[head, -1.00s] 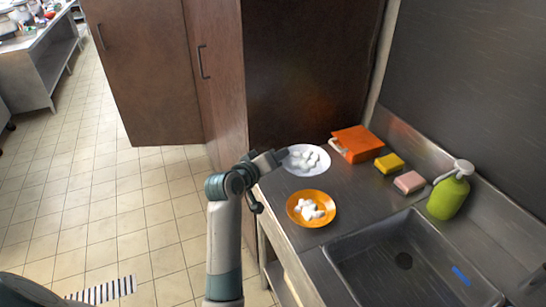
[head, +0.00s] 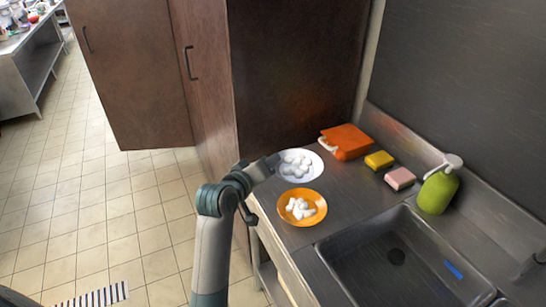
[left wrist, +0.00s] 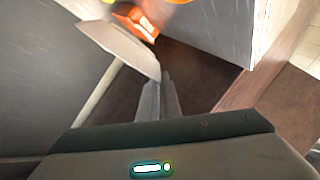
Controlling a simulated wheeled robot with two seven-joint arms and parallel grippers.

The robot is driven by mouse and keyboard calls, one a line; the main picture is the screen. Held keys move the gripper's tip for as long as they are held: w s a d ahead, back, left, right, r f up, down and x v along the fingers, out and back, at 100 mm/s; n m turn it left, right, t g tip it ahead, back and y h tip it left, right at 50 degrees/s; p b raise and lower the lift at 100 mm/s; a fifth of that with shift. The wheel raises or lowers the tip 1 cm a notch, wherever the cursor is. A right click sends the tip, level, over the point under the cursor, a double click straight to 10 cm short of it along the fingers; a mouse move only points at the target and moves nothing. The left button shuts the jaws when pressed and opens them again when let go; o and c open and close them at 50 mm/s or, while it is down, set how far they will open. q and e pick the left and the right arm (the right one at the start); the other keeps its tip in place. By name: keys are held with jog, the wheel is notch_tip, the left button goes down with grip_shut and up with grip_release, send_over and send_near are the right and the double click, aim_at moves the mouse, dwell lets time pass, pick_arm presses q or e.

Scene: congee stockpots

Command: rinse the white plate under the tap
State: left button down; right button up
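The white plate (head: 282,176), with several white lumps on it, is over the counter's far left corner in the head view. My left gripper (head: 272,163) is at its left rim. In the left wrist view the plate (left wrist: 120,45) shows nearly edge-on, its rim between my close-set fingers (left wrist: 160,95); the gripper looks shut on it. Whether the plate is clear of the counter is hard to tell. A grey metal piece that looks like part of the tap (head: 540,256) shows at the right edge, above the sink (head: 365,265). My right gripper is out of view.
An orange plate (head: 285,214) with white lumps sits just in front of the white plate. An orange bag (head: 346,141), yellow sponge (head: 379,160), pink sponge (head: 400,178) and green soap bottle (head: 437,191) line the back. A blue item (head: 454,269) lies in the sink. A brown cabinet (head: 290,75) stands behind.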

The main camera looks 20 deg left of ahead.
pick_arm(q)
jog(key=s+d+r+n+y+b, duration=0.1)
jog(key=s+d, duration=0.4)
jog(key=s, duration=0.6)
jog(key=shift+s+r+y, duration=0.15)
jog(key=shift+s+y, duration=0.1)
jog(key=shift+y, duration=0.05)
jog(key=shift+d, duration=0.1)
